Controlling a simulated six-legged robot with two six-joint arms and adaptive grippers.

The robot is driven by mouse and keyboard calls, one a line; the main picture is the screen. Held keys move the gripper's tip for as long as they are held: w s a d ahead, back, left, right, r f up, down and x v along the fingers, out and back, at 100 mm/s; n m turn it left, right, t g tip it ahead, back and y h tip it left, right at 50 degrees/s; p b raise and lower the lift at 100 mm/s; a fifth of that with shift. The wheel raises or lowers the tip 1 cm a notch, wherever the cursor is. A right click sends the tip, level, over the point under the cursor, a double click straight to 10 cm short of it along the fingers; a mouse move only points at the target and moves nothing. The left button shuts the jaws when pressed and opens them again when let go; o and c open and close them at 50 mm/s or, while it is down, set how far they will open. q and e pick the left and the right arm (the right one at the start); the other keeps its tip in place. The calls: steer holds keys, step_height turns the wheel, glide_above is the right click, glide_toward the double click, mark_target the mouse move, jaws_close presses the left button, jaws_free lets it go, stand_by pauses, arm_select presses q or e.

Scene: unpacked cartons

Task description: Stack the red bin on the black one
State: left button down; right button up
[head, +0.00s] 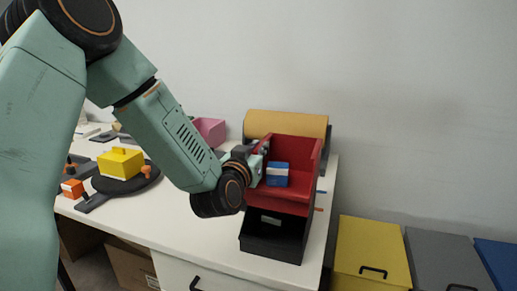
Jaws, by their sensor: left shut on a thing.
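The red bin (308,163) is upright at the right end of the white table, directly above the black bin (272,245) in the head view. A blue and white box (277,175) sits inside the red bin. The red bin's lower edge meets the back part of the black bin in the picture; I cannot tell whether it rests on it. My left gripper (262,163) is shut on the red bin at its left side wall; its fingertips are partly hidden. The black bin stands on the table with its open front towards me. My right gripper is not in view.
A brown roll (285,125) lies behind the bins. A pink bin (209,131) is farther left, partly behind my arm. Yellow (372,245), grey and blue lidded boxes stand right of the table.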

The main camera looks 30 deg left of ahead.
arm_select(q)
steer(key=shift+f, duration=0.2)
steer(key=c, duration=1.3)
jaws_free()
steer(key=shift+f, duration=0.15)
steer(key=shift+v, duration=3.7)
